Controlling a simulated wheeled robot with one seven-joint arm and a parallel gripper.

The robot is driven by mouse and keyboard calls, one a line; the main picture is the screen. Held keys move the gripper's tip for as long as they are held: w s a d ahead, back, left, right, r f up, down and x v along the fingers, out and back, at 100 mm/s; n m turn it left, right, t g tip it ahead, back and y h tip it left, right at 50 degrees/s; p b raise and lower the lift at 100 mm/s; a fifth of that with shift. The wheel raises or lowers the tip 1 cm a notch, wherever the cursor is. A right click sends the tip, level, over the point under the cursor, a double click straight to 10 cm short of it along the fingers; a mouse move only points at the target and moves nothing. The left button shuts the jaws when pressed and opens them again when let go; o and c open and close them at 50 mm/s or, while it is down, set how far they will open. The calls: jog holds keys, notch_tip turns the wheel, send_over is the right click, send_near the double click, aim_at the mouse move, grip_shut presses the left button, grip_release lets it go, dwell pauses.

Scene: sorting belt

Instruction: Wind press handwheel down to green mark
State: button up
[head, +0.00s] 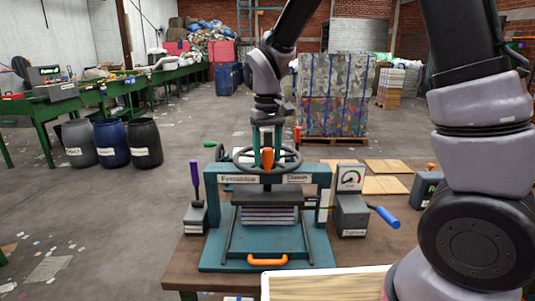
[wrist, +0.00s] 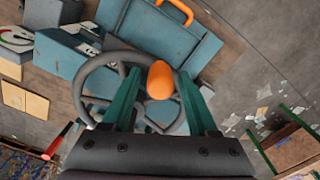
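The teal press (head: 322,178) stands on the brown bench, with a dark grey handwheel (head: 240,160) on top and an upright orange knob (head: 267,157) on the wheel's rim. The wheel (wrist: 88,80) and knob (wrist: 160,80) also show in the wrist view. My gripper (wrist: 158,75) points down over the wheel, its teal fingers on either side of the knob. They are apart, with a narrow gap at each side. The dark pressing plate (head: 268,197) sits above a striped stack (head: 268,215). A dial gauge (head: 350,178) shows green and red. I cannot make out a separate green mark.
A purple-handled lever box (head: 195,215) stands left of the press, and a grey box (head: 350,215) with a blue handle (head: 387,217) right of it. An orange handle (head: 267,260) is at the press's front. Barrels (head: 142,143) stand on the floor at left.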

grip_shut()
dwell(1.2)
